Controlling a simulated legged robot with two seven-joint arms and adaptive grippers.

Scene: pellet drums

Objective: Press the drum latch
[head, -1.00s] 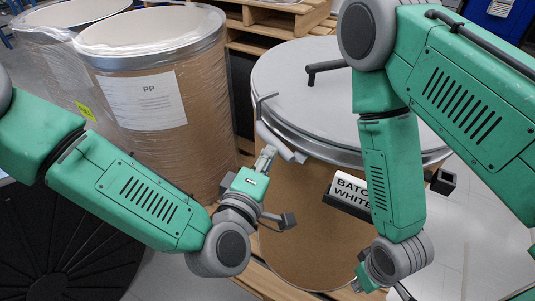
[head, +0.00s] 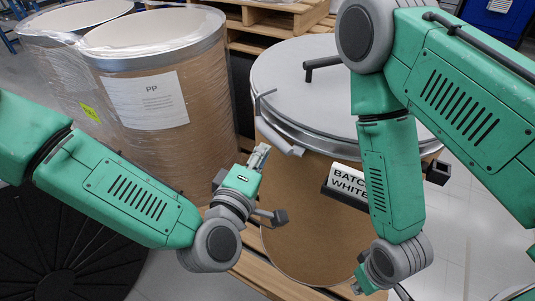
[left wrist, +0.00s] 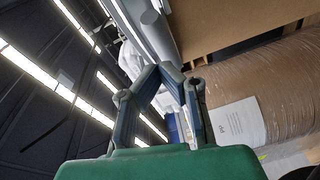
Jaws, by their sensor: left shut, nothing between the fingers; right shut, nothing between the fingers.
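The closed drum (head: 290,220) stands on a pallet in the middle of the head view, with a grey lid (head: 300,80) and a metal rim band. The drum latch (head: 280,138) is a grey lever on the front left of that band. It lies slanted, close along the band. My left gripper (head: 263,147) is shut and empty, just left of and below the latch, seemingly apart from it. Its fingers (left wrist: 160,72) meet in the left wrist view, near the drum rim (left wrist: 150,28). My right gripper (head: 357,287) is shut, low in front of the drum, partly hidden.
Wrapped open drums, one labelled PP (head: 165,150), stand at the left. A label holder (head: 347,183) sticks out from the drum's front. Wooden pallets (head: 270,20) are stacked behind.

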